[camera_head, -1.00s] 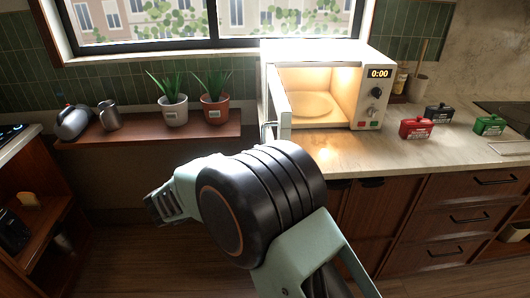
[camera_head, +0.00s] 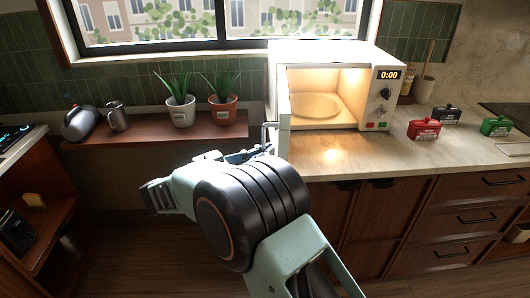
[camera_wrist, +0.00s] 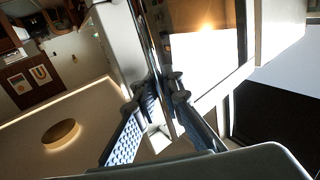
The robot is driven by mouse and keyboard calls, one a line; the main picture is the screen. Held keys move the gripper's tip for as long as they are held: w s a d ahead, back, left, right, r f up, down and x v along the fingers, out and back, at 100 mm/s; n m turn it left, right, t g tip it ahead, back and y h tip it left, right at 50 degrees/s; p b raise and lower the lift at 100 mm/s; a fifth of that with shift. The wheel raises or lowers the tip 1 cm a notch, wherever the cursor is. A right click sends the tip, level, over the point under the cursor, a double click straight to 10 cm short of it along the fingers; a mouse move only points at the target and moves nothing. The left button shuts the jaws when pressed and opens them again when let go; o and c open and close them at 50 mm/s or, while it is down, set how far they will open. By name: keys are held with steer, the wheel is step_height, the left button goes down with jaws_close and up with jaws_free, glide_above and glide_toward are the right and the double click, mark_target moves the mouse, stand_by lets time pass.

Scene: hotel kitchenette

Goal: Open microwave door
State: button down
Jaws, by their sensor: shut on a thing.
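The white microwave (camera_head: 385,118) stands on the counter with its lit cavity and round turntable in plain view. Its door (camera_head: 284,122) stands wide open on the left side, sticking out towards me and seen nearly edge-on. A metal bar handle (camera_head: 266,132) is on the door's outer face. My gripper (camera_head: 240,157) is at the handle, partly hidden behind my dark wrist joint. In the wrist view, the two fingers of my gripper (camera_wrist: 162,108) are closed around the handle bar beside the door; the exact contact is hard to see.
Red (camera_head: 424,129), black (camera_head: 446,115) and green (camera_head: 497,126) boxes stand on the counter right of the microwave. Two potted plants (camera_head: 181,114) (camera_head: 223,109), a kettle (camera_head: 80,124) and a metal jug (camera_head: 118,117) stand on the left shelf. Floor in front is clear.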

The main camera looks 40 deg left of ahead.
steer(key=c, duration=2.5)
jaws_free()
steer(key=shift+s+f, duration=0.2)
steer(key=shift+f, duration=0.05)
steer(key=shift+o, duration=0.8)
steer(key=shift+r, duration=0.2)
steer(key=v, duration=1.2)
